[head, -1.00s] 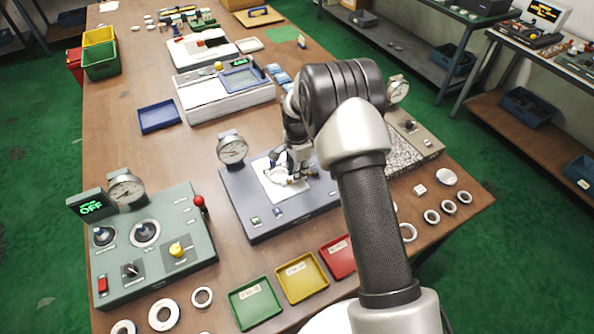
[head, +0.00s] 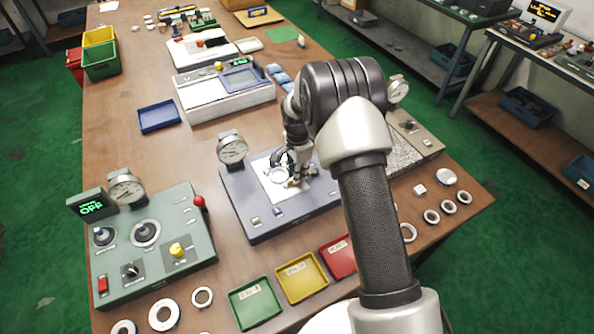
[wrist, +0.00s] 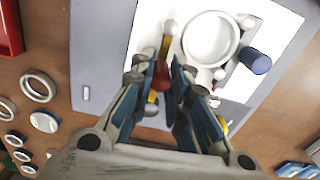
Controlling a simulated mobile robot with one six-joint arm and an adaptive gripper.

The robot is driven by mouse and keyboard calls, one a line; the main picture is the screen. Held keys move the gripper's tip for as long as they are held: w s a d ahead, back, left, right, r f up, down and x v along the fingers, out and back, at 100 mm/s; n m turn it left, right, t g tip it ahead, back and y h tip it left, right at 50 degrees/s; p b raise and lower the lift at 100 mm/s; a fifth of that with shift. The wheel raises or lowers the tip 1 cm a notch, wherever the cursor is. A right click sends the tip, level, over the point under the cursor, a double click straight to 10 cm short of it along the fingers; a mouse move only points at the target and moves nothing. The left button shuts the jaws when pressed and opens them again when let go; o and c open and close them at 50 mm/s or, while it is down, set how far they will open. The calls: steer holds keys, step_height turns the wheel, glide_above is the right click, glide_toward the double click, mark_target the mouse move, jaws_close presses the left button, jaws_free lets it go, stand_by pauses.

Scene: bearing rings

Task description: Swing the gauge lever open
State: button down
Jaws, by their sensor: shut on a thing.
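The gauge lever (wrist: 166,45) is a thin orange-yellow bar with a red knob (wrist: 163,79) at its near end, in the wrist view. My gripper (wrist: 165,72) is shut on the lever at this red knob, which shows between the fingertips. The lever lies just left of a pale ring (wrist: 209,40) on the white plate of the gauge station (wrist: 103,45). In the head view my gripper (head: 298,178) is low over the white plate of the grey-blue station (head: 240,213), and hides the lever. A dial gauge (head: 232,149) stands at the station's back left.
A blue cylindrical post (wrist: 255,60) stands right of the ring. Green (head: 254,303), yellow (head: 302,279) and red (head: 338,257) trays lie in front. A green control panel (head: 155,245) is at left. Loose rings (head: 432,216) lie at right.

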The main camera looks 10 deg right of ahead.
steer(key=n, duration=0.1)
steer(key=s+n, duration=0.1)
steer(key=n, duration=0.1)
steer(key=shift+s+d, duration=0.3)
steer(key=shift+d, duration=0.1)
steer(key=n, duration=0.1)
steer(key=s+d+n, duration=0.1)
steer(key=n, duration=0.1)
steer(key=shift+s+d+n+p, duration=0.25)
steer(key=shift+n+p, duration=0.05)
steer(key=n, duration=0.1)
steer(key=d+n, duration=0.1)
steer(key=shift+s+d+n, duration=0.15)
steer(key=shift+s+n, duration=0.15)
steer(key=shift+s, duration=0.1)
steer(key=shift+s+d+n, duration=0.15)
steer(key=shift+d+n, duration=0.4)
steer(key=shift+n, duration=0.45)
steer(key=shift+s+d+n, duration=0.1)
steer(key=shift+d+n, duration=0.45)
steer(key=shift+n, duration=0.45)
steer(key=c, duration=1.5)
jaws_free()
steer(key=shift+r, duration=0.1)
step_height(320, 180, up, 12)
steer(key=shift+f, duration=0.1)
